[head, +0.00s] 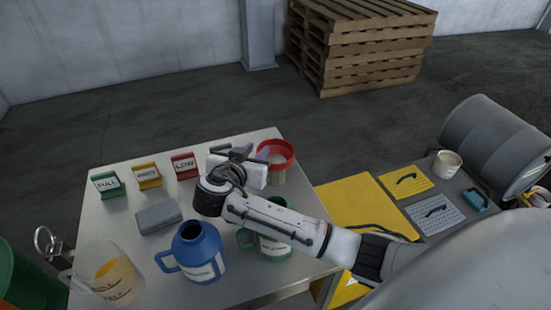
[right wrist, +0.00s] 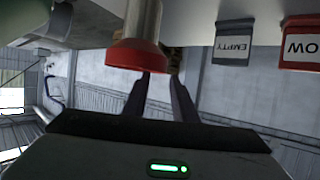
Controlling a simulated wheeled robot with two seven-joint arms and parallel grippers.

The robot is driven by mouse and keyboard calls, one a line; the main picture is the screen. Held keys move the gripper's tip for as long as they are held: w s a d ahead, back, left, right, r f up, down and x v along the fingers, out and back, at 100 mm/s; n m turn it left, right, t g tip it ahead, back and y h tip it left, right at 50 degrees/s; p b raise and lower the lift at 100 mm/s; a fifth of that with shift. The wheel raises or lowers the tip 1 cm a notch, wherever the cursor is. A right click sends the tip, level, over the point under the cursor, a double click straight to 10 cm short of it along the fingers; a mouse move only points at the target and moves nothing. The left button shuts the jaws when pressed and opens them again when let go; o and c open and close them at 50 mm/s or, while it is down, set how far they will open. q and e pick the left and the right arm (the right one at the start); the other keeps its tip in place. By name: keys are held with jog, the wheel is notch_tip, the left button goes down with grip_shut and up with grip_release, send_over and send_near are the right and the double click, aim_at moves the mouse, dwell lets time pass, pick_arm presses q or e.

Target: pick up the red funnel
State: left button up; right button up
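The red funnel (head: 276,150) shows as a wide red rim on top of a pale cylindrical vessel at the table's far right corner. In the right wrist view, which is turned over, the red rim (right wrist: 138,55) is close in front of the fingers, with the pale body beyond it. My right gripper (head: 240,153) is just left of the funnel. Its two dark fingers (right wrist: 161,78) are apart with a gap between them, and nothing is seen held. I cannot tell whether a finger touches the rim. My left gripper is out of view.
Small stand-up signs line the far table edge, including a red LOW sign (head: 185,166). A blue jug (head: 198,252), a green jug (head: 272,243) partly under my right arm, a grey box (head: 158,216) and a clear beaker (head: 107,272) stand nearer.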

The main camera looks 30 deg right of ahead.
aim_at(263, 144)
jog(key=x, duration=0.3)
jog(key=shift+w+d+f, duration=0.1)
jog(key=shift+w+d, duration=0.1)
jog(key=shift+d, duration=0.1)
grip_shut()
